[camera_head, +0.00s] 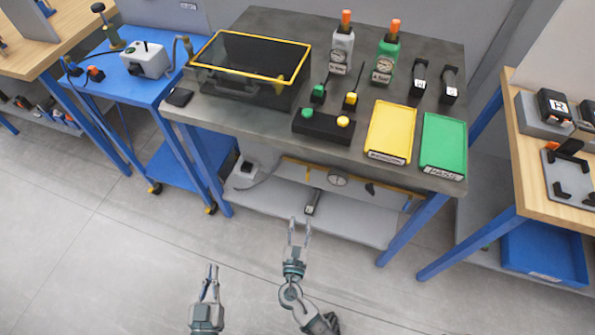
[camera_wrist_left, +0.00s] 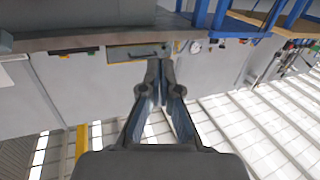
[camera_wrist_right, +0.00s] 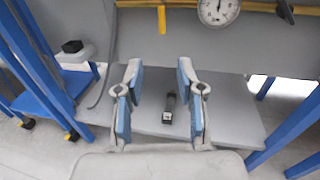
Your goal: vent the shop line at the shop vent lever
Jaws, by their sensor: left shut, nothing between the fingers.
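A yellow pipe (camera_head: 345,172) runs along the wall under the grey table, with a round dial gauge (camera_head: 337,179) on it. A small dark lever-like piece (camera_head: 370,188) hangs at the pipe right of the gauge; it also shows at the top of the right wrist view (camera_wrist_right: 285,11). I cannot read a label on it. My right gripper (camera_head: 299,224) is open and empty, in front of the lower shelf, lower and left of that piece. My left gripper (camera_head: 212,270) is shut and empty over the floor, further left, its fingertips together in the left wrist view (camera_wrist_left: 161,62).
The table (camera_head: 260,113) above carries a yellow-rimmed bin, bottles and yellow and green trays. Blue table legs (camera_head: 410,229) flank the shelf. The floor around my grippers is clear.

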